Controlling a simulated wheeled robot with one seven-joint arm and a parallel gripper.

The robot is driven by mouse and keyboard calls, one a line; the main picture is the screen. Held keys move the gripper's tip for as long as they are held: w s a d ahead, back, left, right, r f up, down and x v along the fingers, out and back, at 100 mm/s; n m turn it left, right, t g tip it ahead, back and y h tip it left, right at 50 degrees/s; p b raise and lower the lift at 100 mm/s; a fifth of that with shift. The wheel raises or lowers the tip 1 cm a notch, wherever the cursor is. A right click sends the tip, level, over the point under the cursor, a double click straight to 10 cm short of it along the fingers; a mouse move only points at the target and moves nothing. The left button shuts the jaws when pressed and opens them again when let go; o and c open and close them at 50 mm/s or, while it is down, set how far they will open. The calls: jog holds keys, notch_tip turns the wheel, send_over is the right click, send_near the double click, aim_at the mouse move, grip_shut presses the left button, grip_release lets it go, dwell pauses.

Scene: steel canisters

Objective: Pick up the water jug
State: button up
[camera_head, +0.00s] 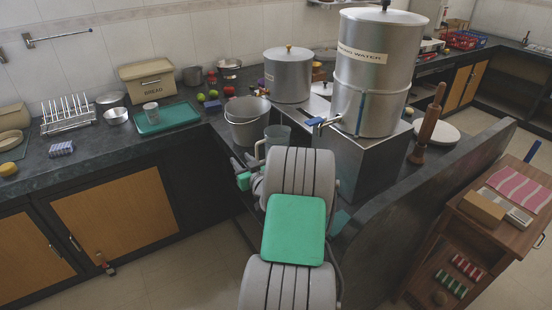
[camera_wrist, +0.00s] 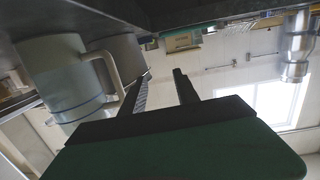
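The water jug (camera_head: 279,135) is a pale, translucent grey-blue jug with a beige handle. In the head view it stands on the counter just beyond my arm, which hides its lower part. In the wrist view, which is turned over, the jug (camera_wrist: 55,80) shows large at the left, with its handle towards my fingers. My gripper (camera_wrist: 163,73) is open and empty, with two dark fingers apart. The handle lies left of both fingers, not between them. In the head view my gripper (camera_head: 246,163) is low beside the jug, mostly hidden by my arm.
A grey bucket (camera_head: 248,122) stands close left of the jug. A steel pot (camera_head: 288,75) stands behind. A large water canister (camera_head: 378,75) sits on a steel box (camera_head: 358,158) at the right. A dark partition (camera_head: 420,205) closes the right side.

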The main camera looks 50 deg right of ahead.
aim_at(256, 151)
jog(key=s+d+h, duration=0.1)
jog(key=s+d+m, duration=0.1)
jog(key=d, duration=0.1)
jog(key=s+d+h, duration=0.1)
jog(key=d, duration=0.1)
jog(key=shift+s+f+m+h, duration=0.3)
jog(key=p+x, duration=0.2)
jog(key=x, duration=0.5)
jog(key=shift+w+d, duration=0.2)
jog(key=shift+d, duration=0.1)
grip_shut()
jog(key=shift+r, duration=0.15)
